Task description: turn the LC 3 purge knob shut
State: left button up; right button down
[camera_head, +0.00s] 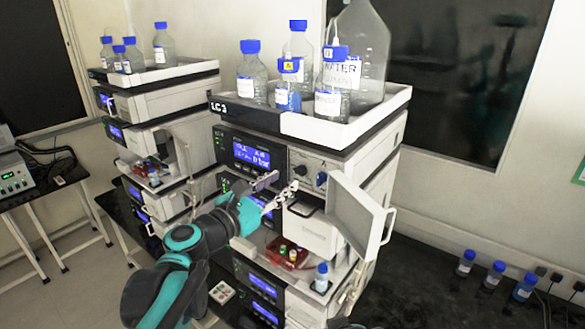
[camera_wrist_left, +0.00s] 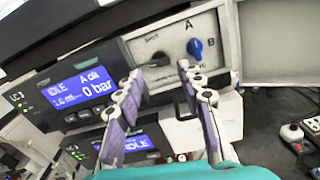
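The LC 3 stack (camera_head: 222,107) stands at the middle of the head view. Its upper module has an open compartment with a dark round knob (camera_head: 300,170) and a blue knob (camera_head: 321,179) to its right. I cannot read the label above the dark knob. My left gripper (camera_head: 284,183) is open and empty in front of the panel; its fingers (camera_wrist_left: 159,74) are spread below the knobs.
An open white door (camera_head: 358,215) hangs to the right of the knobs. A display (camera_wrist_left: 83,90) reads IDLE and 0 bar. Bottles stand in the white top tray (camera_head: 310,128). A second stack (camera_head: 160,100) stands to the left. Small blue-capped bottles (camera_head: 494,276) stand at the right.

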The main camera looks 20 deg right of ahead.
aim_at(297, 172)
pick_arm(q)
jog(key=x, duration=0.4)
jog(key=shift+w+d, duration=0.15)
jog(key=shift+w, duration=0.2)
jog(key=shift+w+d+p, duration=0.3)
jog(key=shift+d, duration=0.1)
jog(key=shift+s, duration=0.1)
grip_shut()
